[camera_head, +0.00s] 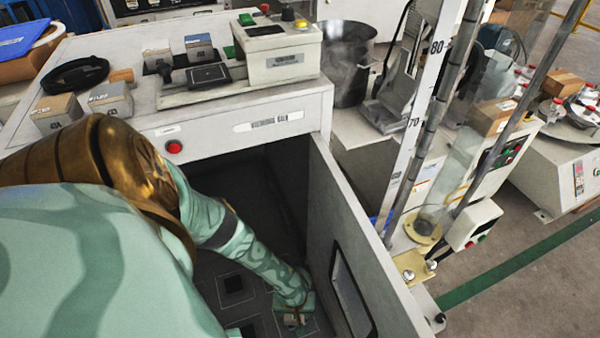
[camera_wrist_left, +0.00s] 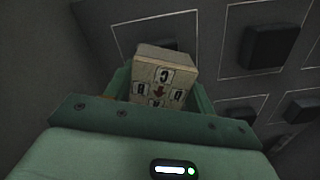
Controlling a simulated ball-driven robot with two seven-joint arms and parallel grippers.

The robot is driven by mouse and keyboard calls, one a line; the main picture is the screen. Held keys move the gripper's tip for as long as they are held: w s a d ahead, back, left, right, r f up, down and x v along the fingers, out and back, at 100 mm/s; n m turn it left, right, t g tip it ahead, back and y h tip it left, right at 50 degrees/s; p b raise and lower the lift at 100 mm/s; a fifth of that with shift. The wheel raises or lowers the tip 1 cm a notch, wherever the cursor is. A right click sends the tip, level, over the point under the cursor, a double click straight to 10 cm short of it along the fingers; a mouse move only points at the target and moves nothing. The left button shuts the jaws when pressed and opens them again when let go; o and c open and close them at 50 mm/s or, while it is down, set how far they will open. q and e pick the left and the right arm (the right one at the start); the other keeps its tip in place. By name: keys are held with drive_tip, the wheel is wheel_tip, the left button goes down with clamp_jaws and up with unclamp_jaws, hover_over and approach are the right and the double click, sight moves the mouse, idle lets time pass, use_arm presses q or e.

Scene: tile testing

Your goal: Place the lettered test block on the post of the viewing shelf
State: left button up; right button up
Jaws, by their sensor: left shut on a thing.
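My left arm reaches down into the dark open compartment of the white cabinet in the head view. My left gripper (camera_head: 293,318) is low in it, near the floor and the right wall. In the left wrist view, the gripper is shut on the pale lettered test block (camera_wrist_left: 160,78), which shows several framed letters and a central arrow mark. Dark square posts (camera_wrist_left: 271,44) stand in white-outlined squares on the surface beyond the block. Similar dark squares (camera_head: 233,286) show on the compartment floor in the head view. I cannot tell whether the block touches a post. My right gripper is out of view.
The cabinet's right wall (camera_head: 345,230), with a window, stands close beside my left gripper. The cabinet top (camera_head: 225,103) overhangs the compartment and carries several small blocks (camera_head: 111,97) and a control box (camera_head: 277,50). A scaled column (camera_head: 418,110) stands to the right.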

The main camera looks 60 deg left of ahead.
use_arm(q)
drive_tip(key=shift+f, duration=0.3)
drive_tip(key=shift+r, duration=0.15)
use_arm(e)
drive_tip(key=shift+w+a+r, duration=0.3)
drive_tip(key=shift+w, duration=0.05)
use_arm(q)
drive_tip(key=o, duration=1.4)
drive_tip(key=shift+c, duration=0.2)
